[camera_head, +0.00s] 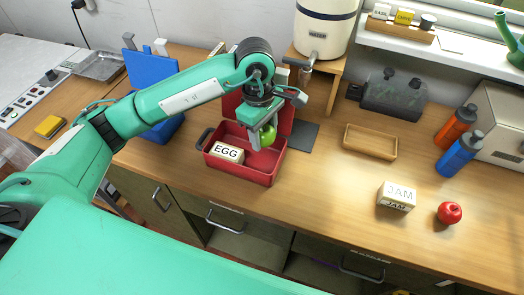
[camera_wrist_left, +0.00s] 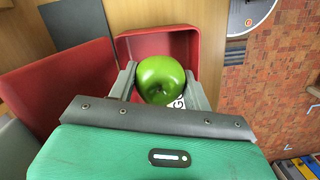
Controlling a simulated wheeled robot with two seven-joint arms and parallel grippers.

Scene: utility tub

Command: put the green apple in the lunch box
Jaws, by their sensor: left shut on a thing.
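The green apple (camera_head: 267,136) is held between the fingers of my left gripper (camera_head: 270,128), above the open red lunch box (camera_head: 242,171). In the left wrist view the apple (camera_wrist_left: 160,79) sits between the two grey fingers (camera_wrist_left: 161,84), with the red box (camera_wrist_left: 182,45) behind it. A white block marked EGG (camera_head: 227,152) lies in the left part of the box. The right part of the box floor looks bare. The lunch box lid stands raised at the back, partly hidden by my gripper. My right gripper is not in view.
A JAM block (camera_head: 396,196) and a red apple (camera_head: 449,213) stand to the right. A wooden tray (camera_head: 370,142) lies behind them, with orange (camera_head: 455,128) and blue (camera_head: 459,154) bottles farther right. A water dispenser (camera_head: 324,30) stands behind the box.

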